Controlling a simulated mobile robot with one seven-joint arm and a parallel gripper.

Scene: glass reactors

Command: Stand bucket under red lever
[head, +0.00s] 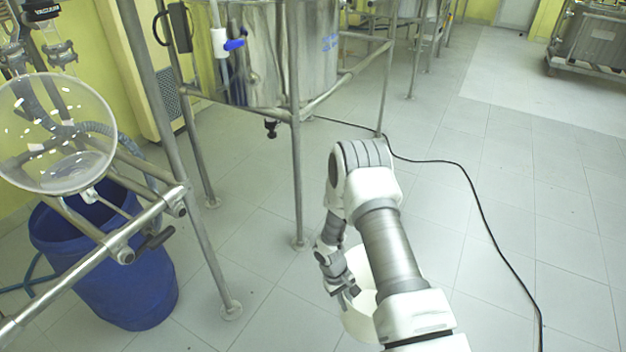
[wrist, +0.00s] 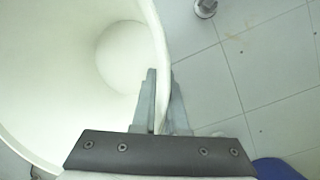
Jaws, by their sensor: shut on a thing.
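The bucket (head: 360,322) is cream-white and partly hidden behind my arm in the head view. In the wrist view the bucket (wrist: 60,75) fills the left side, open towards the camera, and its inside looks empty. My gripper (wrist: 163,88) is shut on the bucket's rim, one finger inside the wall and one outside. In the head view my gripper (head: 347,293) is at the bucket's left side. I cannot tell whether the bucket touches the floor. No lever shows clearly as red; a small dark valve (head: 271,128) hangs under the steel vessel (head: 268,70).
A blue barrel (head: 105,265) stands at the left below a glass vessel (head: 58,130) on a metal frame. Frame legs (head: 297,180) stand left of my arm. A black cable (head: 478,195) crosses the floor. The tiled floor (head: 560,230) at right is otherwise free.

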